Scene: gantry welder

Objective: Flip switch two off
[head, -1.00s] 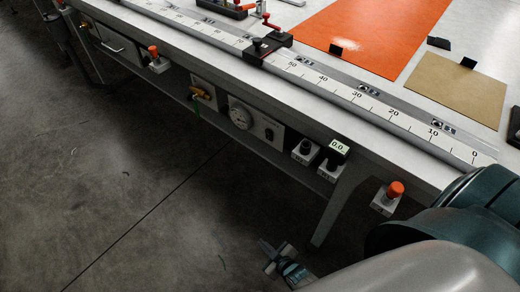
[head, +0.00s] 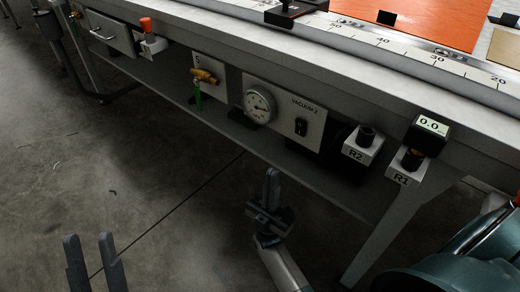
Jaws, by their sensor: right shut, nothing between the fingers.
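The switch (head: 301,126) is a small black rocker on a light panel labelled VACUUM 2 (head: 312,108), under the front edge of the table. Its on or off position is too small to tell. A round gauge (head: 259,105) sits on the same panel, left of the switch. My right gripper (head: 271,182) is shut and empty, below and a little left of the switch and apart from the panel. My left gripper (head: 94,262) is at the lower left with its two fingers apart, empty, over the floor.
Right of the panel are knob boxes R2 (head: 363,145) and R1 (head: 407,168), with a small display (head: 432,125) reading 0.0. A yellow valve (head: 204,76) and a red-topped button (head: 147,27) lie to the left. A table leg (head: 395,235) stands at right. The floor in front is clear.

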